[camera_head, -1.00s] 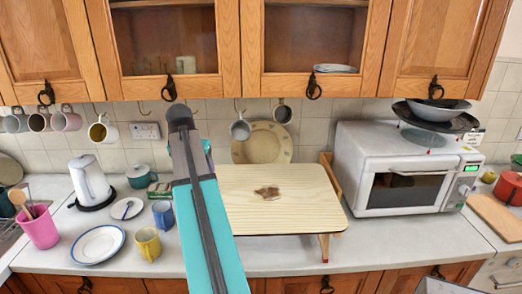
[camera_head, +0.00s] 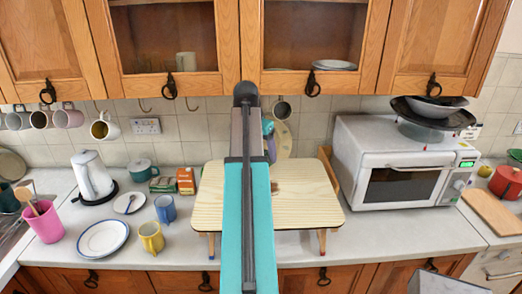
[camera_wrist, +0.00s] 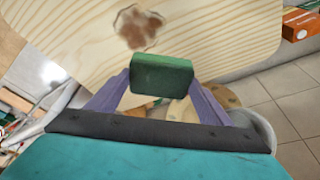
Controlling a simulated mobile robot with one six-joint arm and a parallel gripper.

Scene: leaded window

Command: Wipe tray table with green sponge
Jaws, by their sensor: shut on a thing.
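The tray table (camera_head: 315,205) is a pale wood-grain board on short legs, standing on the counter. A brown stain (camera_head: 276,188) marks its top, partly hidden by my arm; in the wrist view the whole stain (camera_wrist: 138,27) shows. My gripper (camera_wrist: 160,82) is shut on the green sponge (camera_wrist: 162,66), with a purple finger at each side. In the wrist view the sponge appears in front of the board, just below the stain in the picture. It seems held above the board, clear of the stain. In the head view my arm hides the sponge.
A white microwave (camera_head: 395,165) stands close to the right of the tray table. An orange box (camera_head: 186,180), a blue mug (camera_head: 165,208) and a yellow mug (camera_head: 151,237) stand to its left.

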